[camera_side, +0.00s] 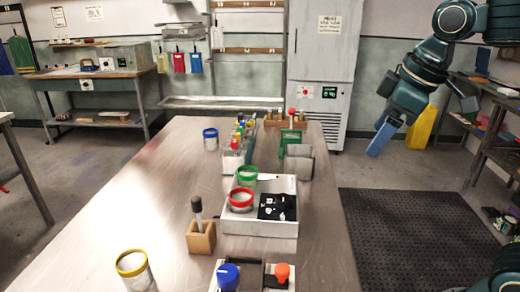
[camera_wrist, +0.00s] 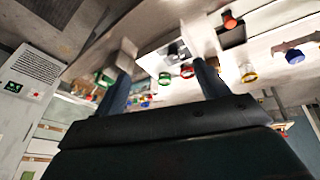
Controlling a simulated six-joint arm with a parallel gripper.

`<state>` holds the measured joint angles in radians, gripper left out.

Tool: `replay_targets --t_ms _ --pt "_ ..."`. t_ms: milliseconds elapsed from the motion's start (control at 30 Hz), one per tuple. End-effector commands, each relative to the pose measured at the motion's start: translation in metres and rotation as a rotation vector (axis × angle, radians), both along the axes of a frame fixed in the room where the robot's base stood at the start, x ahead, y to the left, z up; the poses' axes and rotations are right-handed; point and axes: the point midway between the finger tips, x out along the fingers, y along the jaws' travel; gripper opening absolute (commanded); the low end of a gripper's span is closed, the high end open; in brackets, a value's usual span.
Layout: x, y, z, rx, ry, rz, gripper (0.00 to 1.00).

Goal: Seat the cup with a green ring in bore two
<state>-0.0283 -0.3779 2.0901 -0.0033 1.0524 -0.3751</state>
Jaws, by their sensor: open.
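The cup with a green ring (camera_side: 246,180) stands upright at the back left of a white block (camera_side: 262,228) in the side view. A cup with a red ring (camera_side: 239,203) is just in front of it. I cannot tell whether either cup sits in a bore, and no bore number is readable. In the wrist view a green ring (camera_wrist: 165,78) and a red ring (camera_wrist: 187,71) show blurred near the block. My gripper (camera_side: 376,142) is open and empty, high and right of the table, far from the cups. Its two fingers also show in the wrist view (camera_wrist: 161,64).
A blue-ringed cup (camera_side: 210,139) stands at the back left, a yellow-ringed cup (camera_side: 134,268) at the front left. A wooden holder (camera_side: 201,239), a grey block (camera_side: 299,167) and a box with blue and orange knobs (camera_side: 228,276) flank the white block. The table's left side is largely clear.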

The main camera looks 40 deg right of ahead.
Motion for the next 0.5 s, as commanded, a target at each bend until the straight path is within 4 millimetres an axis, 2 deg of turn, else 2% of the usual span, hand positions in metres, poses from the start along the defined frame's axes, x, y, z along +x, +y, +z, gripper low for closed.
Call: replay_targets --t_ms 100,300,500 --pt "-0.031 -0.003 -0.013 0.038 -0.032 -0.098 0.73" --pt "-0.073 -0.007 -0.041 0.104 -0.078 -0.254 0.73" --pt "-0.095 -0.008 -0.061 0.148 -0.105 -0.35 0.73"
